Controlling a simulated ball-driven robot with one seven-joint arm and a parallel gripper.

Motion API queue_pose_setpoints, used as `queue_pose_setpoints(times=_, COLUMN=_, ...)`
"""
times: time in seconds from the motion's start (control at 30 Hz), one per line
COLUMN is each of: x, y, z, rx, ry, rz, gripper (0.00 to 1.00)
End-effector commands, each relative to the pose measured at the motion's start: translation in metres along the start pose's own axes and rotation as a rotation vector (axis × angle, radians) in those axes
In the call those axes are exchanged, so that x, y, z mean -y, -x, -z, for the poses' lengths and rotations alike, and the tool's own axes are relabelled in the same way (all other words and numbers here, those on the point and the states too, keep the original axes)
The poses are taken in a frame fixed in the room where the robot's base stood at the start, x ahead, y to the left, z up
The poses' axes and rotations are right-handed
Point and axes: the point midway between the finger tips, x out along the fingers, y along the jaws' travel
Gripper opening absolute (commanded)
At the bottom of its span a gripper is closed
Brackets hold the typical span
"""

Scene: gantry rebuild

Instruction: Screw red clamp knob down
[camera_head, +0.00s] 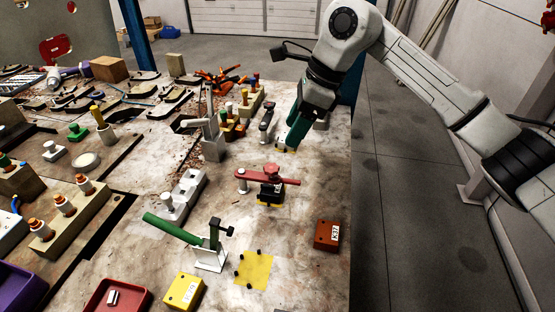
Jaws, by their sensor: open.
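The red clamp (286,180) stands on the worn bench, right of centre. Its red arm lies roughly level, from a pale post on its left across a dark block with a yellow base (268,199). The red knob (271,169) sits on top of the arm, near its middle.
A green-handled toggle clamp (172,229) stands in front left, near a yellow pad with black pegs (254,269). A red-brown block (327,236) and a yellow block (183,290) lie near the front. A grey metal fixture (214,147) stands left of my gripper. Bench space right of the clamp is clear.

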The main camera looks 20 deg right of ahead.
Motion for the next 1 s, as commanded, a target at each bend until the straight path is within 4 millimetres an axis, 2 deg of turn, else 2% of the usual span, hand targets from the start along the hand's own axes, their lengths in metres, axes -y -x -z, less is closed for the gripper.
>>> queue_pose_setpoints(times=0.17, x=-0.001, y=-0.019, z=0.0, rx=-0.002, ry=0.0, rz=-0.005, gripper=0.6)
queue_pose_setpoints(times=0.4, x=-0.002, y=-0.062, z=-0.001, rx=0.0, ry=-0.002, rz=-0.006, gripper=0.6)
queue_pose_setpoints(times=0.6, x=-0.002, y=-0.092, z=-0.001, rx=0.001, ry=-0.001, rz=-0.005, gripper=0.6)
queue_pose_setpoints(times=0.8, x=-0.001, y=-0.105, z=-0.001, rx=0.001, ry=-0.001, rz=-0.003, gripper=0.6)
queue_pose_setpoints(times=1.0, x=-0.001, y=-0.106, z=-0.001, rx=0.001, ry=0.0, rz=-0.002, gripper=0.6)
